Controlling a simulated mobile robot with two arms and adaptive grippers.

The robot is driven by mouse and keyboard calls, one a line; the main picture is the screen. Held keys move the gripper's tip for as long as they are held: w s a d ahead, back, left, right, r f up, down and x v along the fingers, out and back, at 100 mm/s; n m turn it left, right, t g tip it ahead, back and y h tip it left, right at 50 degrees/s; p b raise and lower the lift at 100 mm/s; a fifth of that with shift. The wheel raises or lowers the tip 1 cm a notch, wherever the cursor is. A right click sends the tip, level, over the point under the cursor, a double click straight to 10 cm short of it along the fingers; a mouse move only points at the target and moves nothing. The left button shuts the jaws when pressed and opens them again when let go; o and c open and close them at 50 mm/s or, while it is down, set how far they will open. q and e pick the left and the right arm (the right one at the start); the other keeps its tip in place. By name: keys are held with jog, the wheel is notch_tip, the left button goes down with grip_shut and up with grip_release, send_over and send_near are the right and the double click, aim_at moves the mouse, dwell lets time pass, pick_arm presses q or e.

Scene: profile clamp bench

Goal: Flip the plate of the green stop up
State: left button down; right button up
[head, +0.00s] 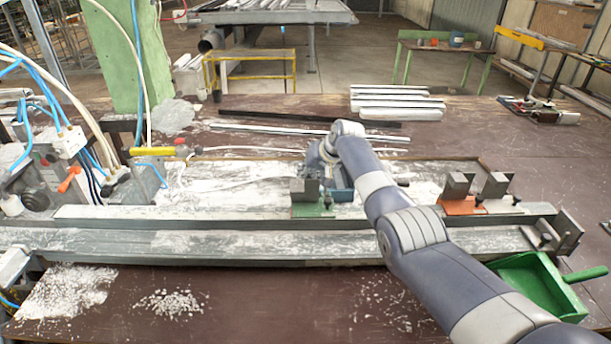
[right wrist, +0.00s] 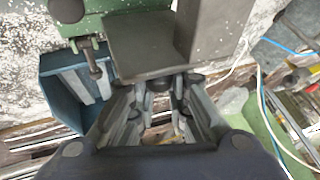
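The green stop (head: 313,211) sits on the bench rail in the middle of the head view, with grey metal parts on its green base. In the right wrist view its green base (right wrist: 125,8) shows at the top, with a dark grey plate (right wrist: 140,45) beside a taller grey block (right wrist: 207,28). I cannot tell the plate's exact tilt. My right gripper (right wrist: 160,84) looks shut and empty, its fingertips at the plate's near edge; contact is unclear. In the head view my own arm partly hides it. My left gripper is not in view.
An orange stop (head: 460,206) with grey blocks stands to the right on the rail. A blue tray (right wrist: 60,95) lies close beside my right gripper. A green dustpan (head: 530,280) lies at the front right.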

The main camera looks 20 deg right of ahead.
jog(key=o, duration=0.4)
jog(key=shift+w+d+r, duration=0.15)
jog(key=shift+d+r, duration=0.15)
jog(key=shift+d, duration=0.1)
jog(key=shift+o, duration=0.6)
jog(key=shift+s+d+f, duration=0.1)
jog(key=shift+s+f, duration=0.05)
jog(key=shift+s, duration=0.05)
jog(key=v, duration=1.2)
